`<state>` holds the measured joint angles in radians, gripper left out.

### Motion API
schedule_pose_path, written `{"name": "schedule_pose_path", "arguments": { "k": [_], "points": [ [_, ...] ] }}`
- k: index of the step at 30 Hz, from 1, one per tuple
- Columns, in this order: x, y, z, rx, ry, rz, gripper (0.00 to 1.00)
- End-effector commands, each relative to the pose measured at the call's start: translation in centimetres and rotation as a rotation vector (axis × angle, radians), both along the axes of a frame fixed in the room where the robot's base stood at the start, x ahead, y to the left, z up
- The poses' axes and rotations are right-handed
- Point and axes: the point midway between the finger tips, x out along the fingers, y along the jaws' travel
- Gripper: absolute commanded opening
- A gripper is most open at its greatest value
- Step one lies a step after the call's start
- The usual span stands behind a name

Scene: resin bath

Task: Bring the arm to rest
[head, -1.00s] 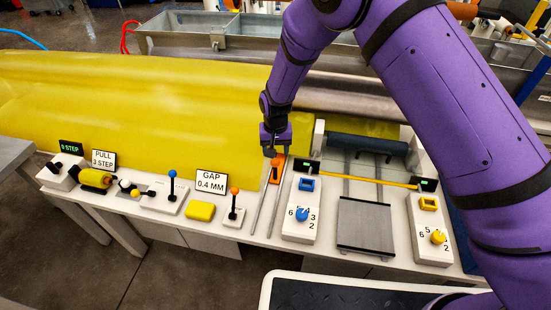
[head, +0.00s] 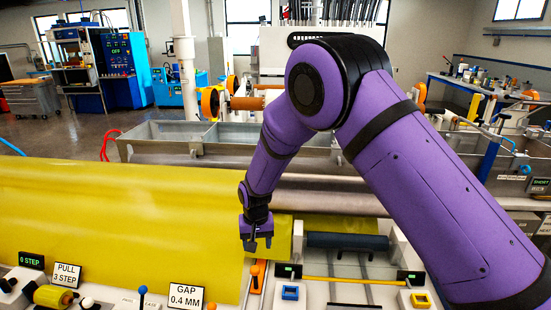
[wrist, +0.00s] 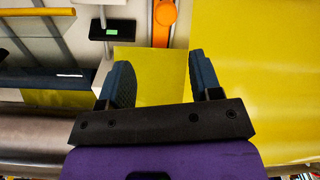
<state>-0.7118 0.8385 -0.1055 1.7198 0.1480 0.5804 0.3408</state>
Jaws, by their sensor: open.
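My purple arm reaches in from the right in the head view. My gripper (head: 257,243) hangs fingers down above the bench, near the right edge of the yellow sheet. In the wrist view its two dark fingers (wrist: 158,82) stand apart with nothing between them. An orange-handled lever (head: 258,276) sits just below the gripper in the head view. It also shows past the fingers in the wrist view (wrist: 164,14), apart from them.
The yellow sheet (head: 110,215) covers the left side. A dark roller (head: 347,241) and a yellow bar (head: 350,281) lie to the right. GAP 0.4 MM (head: 186,296) and PULL 3 STEP (head: 66,275) signs stand in front. A metal trough (head: 180,135) runs behind.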

Motion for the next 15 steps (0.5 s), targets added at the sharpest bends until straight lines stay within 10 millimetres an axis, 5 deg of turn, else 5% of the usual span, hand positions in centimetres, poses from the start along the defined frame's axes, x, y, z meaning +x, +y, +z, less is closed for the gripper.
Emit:
{"name": "schedule_pose_path", "arguments": {
  "k": [8,15],
  "points": [
    [0.9,-5.8,10.7,0.051,-0.047,-0.034,0.58],
    [-0.3,-12.0,19.3,0.087,-0.094,-0.06,0.58]
  ]
}}
